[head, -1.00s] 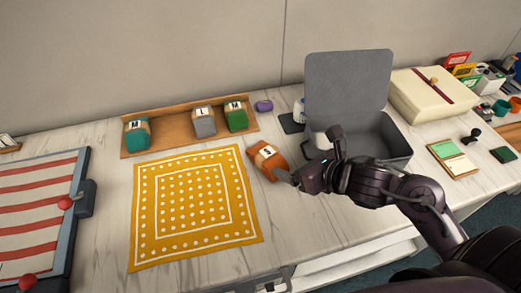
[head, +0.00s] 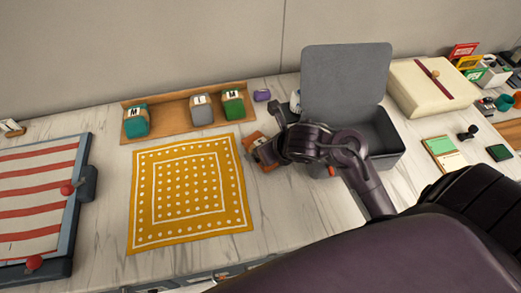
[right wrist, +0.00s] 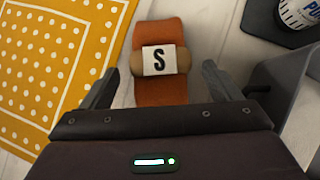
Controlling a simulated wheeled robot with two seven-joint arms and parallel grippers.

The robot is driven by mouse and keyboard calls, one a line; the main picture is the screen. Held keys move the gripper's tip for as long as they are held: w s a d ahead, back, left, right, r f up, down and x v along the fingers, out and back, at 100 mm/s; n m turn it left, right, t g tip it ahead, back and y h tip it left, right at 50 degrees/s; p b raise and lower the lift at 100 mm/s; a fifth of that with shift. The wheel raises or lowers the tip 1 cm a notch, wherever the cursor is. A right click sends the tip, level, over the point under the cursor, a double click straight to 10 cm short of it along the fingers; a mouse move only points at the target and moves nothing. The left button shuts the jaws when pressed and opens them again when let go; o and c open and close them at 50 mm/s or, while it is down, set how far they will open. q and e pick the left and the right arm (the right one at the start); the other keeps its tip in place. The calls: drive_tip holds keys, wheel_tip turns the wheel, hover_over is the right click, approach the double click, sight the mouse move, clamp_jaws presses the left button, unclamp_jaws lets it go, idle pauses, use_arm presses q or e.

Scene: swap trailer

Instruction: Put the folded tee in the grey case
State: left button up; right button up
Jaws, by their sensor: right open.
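The folded tee (head: 253,139) is an orange bundle with a tan band and an "S" label, lying on the table right of the yellow cloth. In the right wrist view the tee (right wrist: 160,88) lies between the two spread fingers of my right gripper (right wrist: 158,78). The gripper is open, with gaps visible on both sides of the tee. In the head view my right gripper (head: 264,153) and arm partly hide the tee. The grey case (head: 388,150) stands open to the right, lid raised; my arm covers part of it. My left gripper is out of view.
A wooden tray (head: 170,127) at the back holds teal, grey and green bundles. The yellow dotted cloth (head: 190,195) lies flat to the left, beside a red-striped board (head: 35,200). A cream box (head: 430,95) stands right of the case. A purple item (head: 262,95) lies near the tray.

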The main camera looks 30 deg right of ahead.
drive_tip(key=x, duration=0.2)
drive_tip(key=shift+w+f+b, duration=0.2)
drive_tip(key=shift+b, duration=0.1)
drive_tip(key=c, duration=1.2)
drive_tip(key=shift+r, duration=0.1)
